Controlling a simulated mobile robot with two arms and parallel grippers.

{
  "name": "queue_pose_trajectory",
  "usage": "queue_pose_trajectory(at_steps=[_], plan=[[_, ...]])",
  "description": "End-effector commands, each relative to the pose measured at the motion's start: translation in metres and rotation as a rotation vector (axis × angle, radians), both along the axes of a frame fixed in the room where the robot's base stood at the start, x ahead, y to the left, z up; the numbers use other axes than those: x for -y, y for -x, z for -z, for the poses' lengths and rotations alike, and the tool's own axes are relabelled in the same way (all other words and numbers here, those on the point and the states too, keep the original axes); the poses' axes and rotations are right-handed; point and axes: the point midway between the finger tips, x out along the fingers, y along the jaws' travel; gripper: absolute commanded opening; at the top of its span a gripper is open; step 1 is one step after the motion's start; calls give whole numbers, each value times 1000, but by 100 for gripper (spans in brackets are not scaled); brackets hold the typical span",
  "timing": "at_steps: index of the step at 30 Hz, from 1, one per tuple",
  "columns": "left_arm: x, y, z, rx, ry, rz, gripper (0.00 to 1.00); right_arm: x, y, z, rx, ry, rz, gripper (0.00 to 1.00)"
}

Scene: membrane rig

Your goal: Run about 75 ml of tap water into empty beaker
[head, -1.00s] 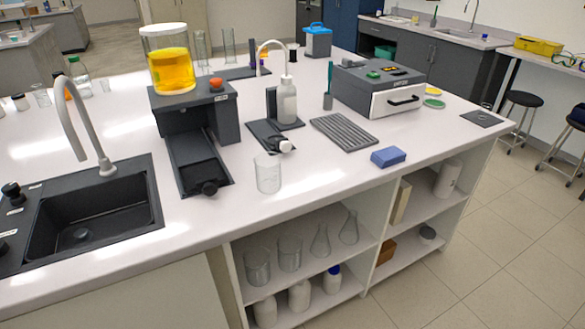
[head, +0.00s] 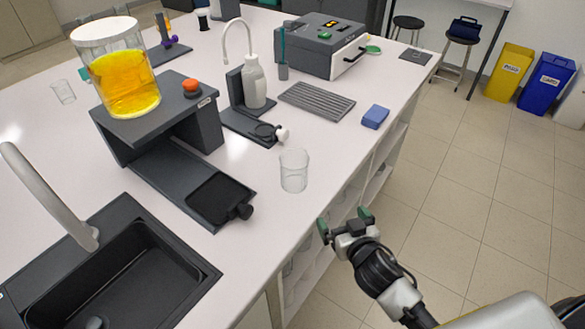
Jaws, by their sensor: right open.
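An empty clear glass beaker (head: 294,172) stands upright on the white bench near its front edge. The grey tap (head: 48,192) arches over the black sink (head: 125,262) at the lower left. The tap's handles are out of view. My right gripper (head: 344,224) is open and empty, with green fingertips, in front of the bench edge. It is apart from the beaker, below and to its right in the picture. My left gripper is not in view.
A rig with a black drawer tray (head: 217,199) and a jar of yellow liquid (head: 123,78) stands between sink and beaker. A white wash bottle (head: 254,84), a ribbed grey mat (head: 316,101), a blue sponge (head: 375,117) and a grey instrument (head: 318,46) stand behind.

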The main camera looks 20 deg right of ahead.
Motion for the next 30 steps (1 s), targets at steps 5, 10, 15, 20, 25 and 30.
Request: queue_pose_trajectory(at_steps=[5,10,15,20,25,30], plan=[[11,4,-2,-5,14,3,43,-9,-19,-27,147,-35,-120,100],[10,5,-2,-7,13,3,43,-18,-30,-28,215,-63,-256,100],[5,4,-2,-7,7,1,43,-25,-36,-26,241,-87,-375,100],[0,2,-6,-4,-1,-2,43,-33,-51,-27,246,-98,-410,100],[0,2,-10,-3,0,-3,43,-45,-75,-26,246,-98,-408,100],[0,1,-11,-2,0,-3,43,-50,-88,-25,243,-97,-408,100]])
